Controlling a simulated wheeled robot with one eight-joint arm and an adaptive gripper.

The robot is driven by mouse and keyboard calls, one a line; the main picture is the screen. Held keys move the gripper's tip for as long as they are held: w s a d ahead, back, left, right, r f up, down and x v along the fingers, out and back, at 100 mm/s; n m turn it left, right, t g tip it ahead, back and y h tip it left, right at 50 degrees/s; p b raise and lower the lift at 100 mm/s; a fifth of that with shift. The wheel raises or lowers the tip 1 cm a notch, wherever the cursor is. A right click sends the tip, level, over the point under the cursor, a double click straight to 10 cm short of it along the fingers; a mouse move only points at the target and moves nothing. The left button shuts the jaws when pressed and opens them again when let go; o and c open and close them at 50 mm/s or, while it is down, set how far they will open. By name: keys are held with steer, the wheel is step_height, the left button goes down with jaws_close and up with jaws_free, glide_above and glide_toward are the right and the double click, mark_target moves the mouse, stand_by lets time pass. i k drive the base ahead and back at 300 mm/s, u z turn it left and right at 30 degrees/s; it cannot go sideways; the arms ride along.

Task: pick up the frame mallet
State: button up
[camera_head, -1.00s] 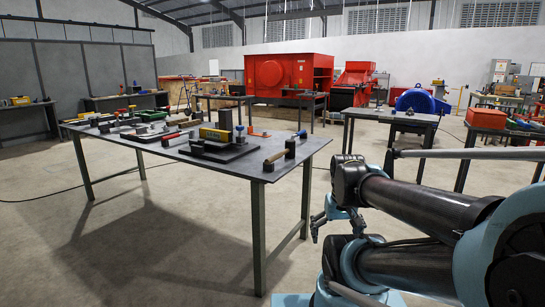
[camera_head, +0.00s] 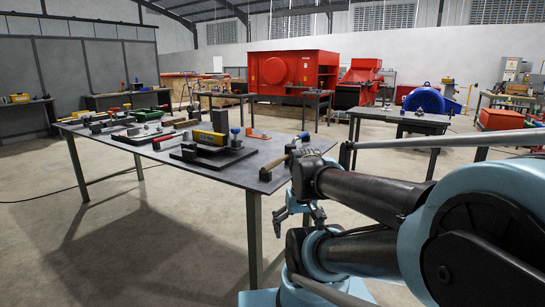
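A mallet with a tan wooden handle (camera_head: 275,164) lies near the right end of the grey table (camera_head: 219,180). My gripper (camera_head: 299,222) hangs below the table-top level, off the table's right side. Its fingers are spread apart and appear empty. The gripper is apart from the mallet.
Other workbenches (camera_head: 415,122) stand behind.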

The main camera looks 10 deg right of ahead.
mark_target(288, 146)
steer(key=i, duration=0.45)
steer(key=u, duration=0.7)
steer(key=k, duration=1.45)
steer(key=z, duration=0.8)
steer(key=i, duration=1)
steer(key=u, duration=0.05)
